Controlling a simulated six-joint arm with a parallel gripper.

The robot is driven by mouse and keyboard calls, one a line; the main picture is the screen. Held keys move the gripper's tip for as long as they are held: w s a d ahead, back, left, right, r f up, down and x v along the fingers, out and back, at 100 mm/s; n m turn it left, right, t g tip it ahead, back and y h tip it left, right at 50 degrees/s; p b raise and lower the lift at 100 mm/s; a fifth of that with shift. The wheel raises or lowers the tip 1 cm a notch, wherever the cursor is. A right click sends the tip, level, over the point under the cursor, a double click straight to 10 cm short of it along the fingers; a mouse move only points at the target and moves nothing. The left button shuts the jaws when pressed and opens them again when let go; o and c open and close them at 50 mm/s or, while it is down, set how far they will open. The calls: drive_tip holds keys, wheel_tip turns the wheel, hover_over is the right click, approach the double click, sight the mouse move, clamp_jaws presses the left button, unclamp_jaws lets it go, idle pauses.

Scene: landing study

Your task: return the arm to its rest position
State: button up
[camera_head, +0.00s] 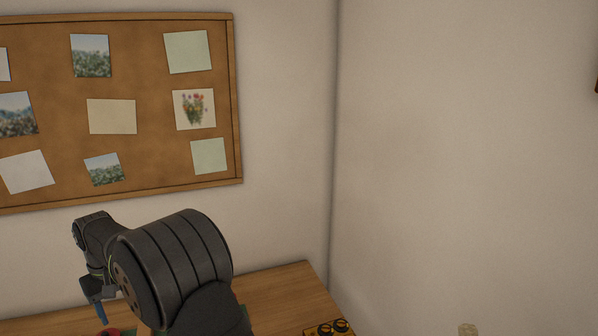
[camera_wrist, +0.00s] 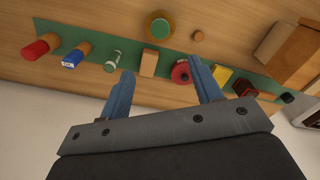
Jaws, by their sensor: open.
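My gripper (camera_wrist: 161,65) shows in the wrist view with its two blue fingers spread apart and nothing between them. Beyond the fingers are a wooden tabletop (camera_wrist: 110,18) and a green strip (camera_wrist: 205,65) with objects on it. In the head view my dark arm rises at the lower left, in front of the wall. There a blue finger of my gripper (camera_head: 100,312) points down over the table; the other finger is not clear.
Along the strip lie a red cylinder (camera_wrist: 36,50), a blue item (camera_wrist: 73,59), a beige block (camera_wrist: 149,63), a red ring (camera_wrist: 181,72) and a yellow block (camera_wrist: 222,75). Brown boxes (camera_wrist: 290,55) stand right. A pinboard (camera_head: 140,130) hangs on the wall.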

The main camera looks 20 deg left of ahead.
wheel_tip(320, 180, down, 17)
drive_tip(key=shift+r, duration=0.1)
drive_tip(key=r, duration=0.5)
drive_tip(key=shift+s+a+r, duration=0.25)
drive_tip(key=shift+a, duration=0.05)
drive_tip(key=s+a, duration=0.2)
drive_tip(key=s+a+f, duration=0.1)
drive_tip(key=s+a, duration=0.1)
drive_tip(key=s+a+f, duration=0.1)
drive_tip(key=s+a, duration=0.1)
drive_tip(key=shift+s+a+f, duration=0.2)
drive_tip(key=shift+s+a, duration=0.05)
drive_tip(key=shift+s, duration=0.05)
